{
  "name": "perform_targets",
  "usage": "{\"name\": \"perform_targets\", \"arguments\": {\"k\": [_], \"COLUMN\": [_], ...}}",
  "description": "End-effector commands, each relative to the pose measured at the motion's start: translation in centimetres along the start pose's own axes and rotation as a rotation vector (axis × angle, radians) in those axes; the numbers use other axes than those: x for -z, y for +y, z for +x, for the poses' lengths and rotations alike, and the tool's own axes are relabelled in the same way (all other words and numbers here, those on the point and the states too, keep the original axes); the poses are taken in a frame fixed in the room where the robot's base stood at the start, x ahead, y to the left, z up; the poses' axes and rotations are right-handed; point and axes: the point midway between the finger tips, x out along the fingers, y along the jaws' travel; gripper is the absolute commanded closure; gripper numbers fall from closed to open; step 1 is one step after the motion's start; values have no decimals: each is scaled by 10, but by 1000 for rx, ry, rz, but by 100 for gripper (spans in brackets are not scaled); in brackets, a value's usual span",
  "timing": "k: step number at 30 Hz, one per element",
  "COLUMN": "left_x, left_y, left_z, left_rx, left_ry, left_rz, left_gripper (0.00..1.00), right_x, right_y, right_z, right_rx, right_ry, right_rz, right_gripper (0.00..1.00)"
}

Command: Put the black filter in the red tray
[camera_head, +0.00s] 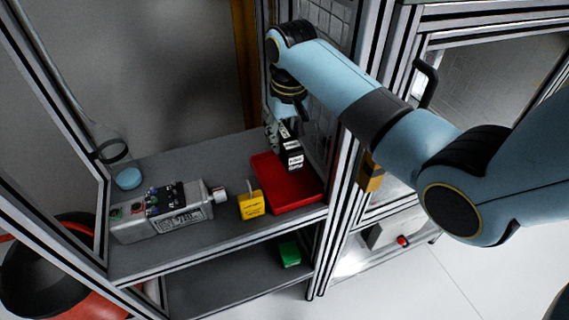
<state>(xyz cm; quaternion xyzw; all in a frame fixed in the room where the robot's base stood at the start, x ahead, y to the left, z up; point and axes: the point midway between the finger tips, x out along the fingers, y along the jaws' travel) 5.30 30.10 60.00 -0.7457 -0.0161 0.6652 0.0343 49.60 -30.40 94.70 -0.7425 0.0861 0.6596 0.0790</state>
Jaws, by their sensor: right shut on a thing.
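The red tray (293,192) lies on the right part of the grey upper shelf, against the side frame. My right gripper (284,140) points down over the back of the tray and is shut on a black block with white labels (291,154), which looks like the black filter. The block appears above the tray's back part; I cannot tell whether it touches the tray. The gripper's fingers are partly hidden by the block and the arm. My left gripper is not in view.
A yellow block (251,205) stands just left of the tray. A grey servo unit (162,212) lies further left, near a blue round piece (129,178). A green block (289,253) is on the lower shelf. Metal frame posts stand right of the tray.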

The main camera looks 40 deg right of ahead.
Motion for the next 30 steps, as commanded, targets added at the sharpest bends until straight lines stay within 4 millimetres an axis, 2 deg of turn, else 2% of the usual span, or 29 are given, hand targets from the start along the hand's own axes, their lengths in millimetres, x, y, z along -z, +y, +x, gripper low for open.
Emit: {"name": "perform_targets", "arguments": {"k": [3, 9, 16, 22, 29, 30], "left_x": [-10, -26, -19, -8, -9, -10], "left_y": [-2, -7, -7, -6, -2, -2], "left_z": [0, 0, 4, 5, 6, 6], "left_rx": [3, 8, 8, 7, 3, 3], "left_ry": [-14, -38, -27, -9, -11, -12], "left_rz": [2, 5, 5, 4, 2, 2], "left_gripper": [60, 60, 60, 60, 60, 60], "right_x": [-5, -7, -11, -11, -12, -12], "right_y": [0, 0, 0, 0, 0, 1], "right_z": [25, 49, 83, 88, 92, 91], "right_rx": [-1, -1, 0, 0, 0, 0], "right_ry": [-6, -2, -3, 0, -1, -1], "right_rz": [0, 1, 1, 0, 0, 0], "right_gripper": [100, 100, 100, 100, 100, 62]}}
